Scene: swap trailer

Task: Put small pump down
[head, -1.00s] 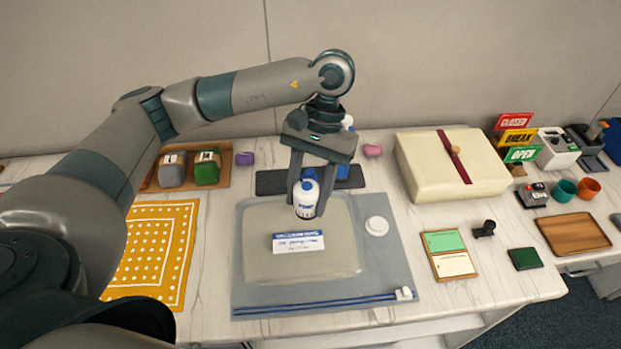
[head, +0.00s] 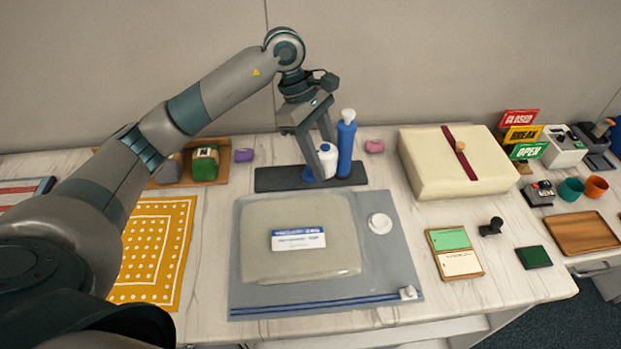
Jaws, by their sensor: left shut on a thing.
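The fingers hide part of the small pump. My right gripper is not in view.
A grey zip bag (head: 385,275) with a beige block and a white cap (head: 380,223) lies in front. A cream box (head: 425,165) with a red band is to the right. Purple (head: 244,155) and pink (head: 374,146) lumps flank the mat. The mat's left part is bare.

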